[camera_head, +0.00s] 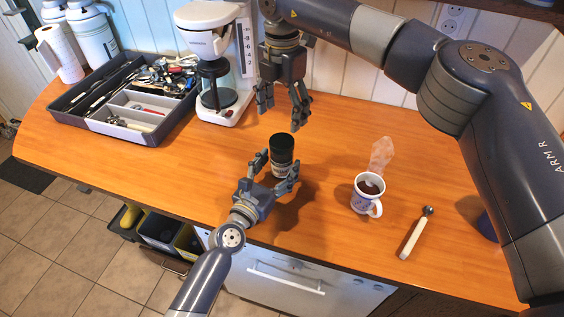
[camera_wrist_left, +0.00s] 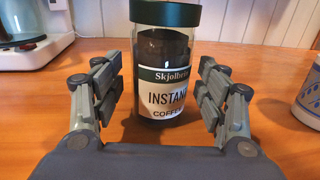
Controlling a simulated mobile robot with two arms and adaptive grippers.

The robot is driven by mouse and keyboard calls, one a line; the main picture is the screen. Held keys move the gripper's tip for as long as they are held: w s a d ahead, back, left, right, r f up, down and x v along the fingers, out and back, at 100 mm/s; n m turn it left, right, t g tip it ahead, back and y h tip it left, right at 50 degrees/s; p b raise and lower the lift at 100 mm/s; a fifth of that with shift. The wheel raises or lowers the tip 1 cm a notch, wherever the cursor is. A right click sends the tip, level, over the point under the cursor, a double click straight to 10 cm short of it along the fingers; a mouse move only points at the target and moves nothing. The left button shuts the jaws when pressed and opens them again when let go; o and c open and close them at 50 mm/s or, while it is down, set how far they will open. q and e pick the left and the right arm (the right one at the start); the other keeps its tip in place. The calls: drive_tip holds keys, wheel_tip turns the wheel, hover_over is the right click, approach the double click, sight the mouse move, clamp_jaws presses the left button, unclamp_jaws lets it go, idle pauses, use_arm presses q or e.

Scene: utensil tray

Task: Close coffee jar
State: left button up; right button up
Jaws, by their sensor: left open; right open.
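The coffee jar (camera_head: 281,160) stands upright on the wooden counter. Its dark green lid (camera_head: 281,142) sits on top of it; I cannot tell how tightly. In the left wrist view the jar (camera_wrist_left: 163,75) shows its "INSTANT COFFEE" label and dark contents, with the lid (camera_wrist_left: 166,13) cut by the top edge. My left gripper (camera_head: 276,174) is open low at the jar, its fingers on either side with gaps between them and the glass. My right gripper (camera_head: 283,112) is open and empty, pointing down above and behind the jar.
A steaming coffee mug (camera_head: 369,193) and a white-handled scoop (camera_head: 415,233) lie to the right. A coffee maker (camera_head: 215,60) stands behind left, beside a utensil tray (camera_head: 118,130). The counter in front of the coffee maker is clear.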

use_arm(q)
drive_tip(key=shift+x, duration=0.8)
use_arm(e)
drive_tip(key=shift+s, duration=0.1)
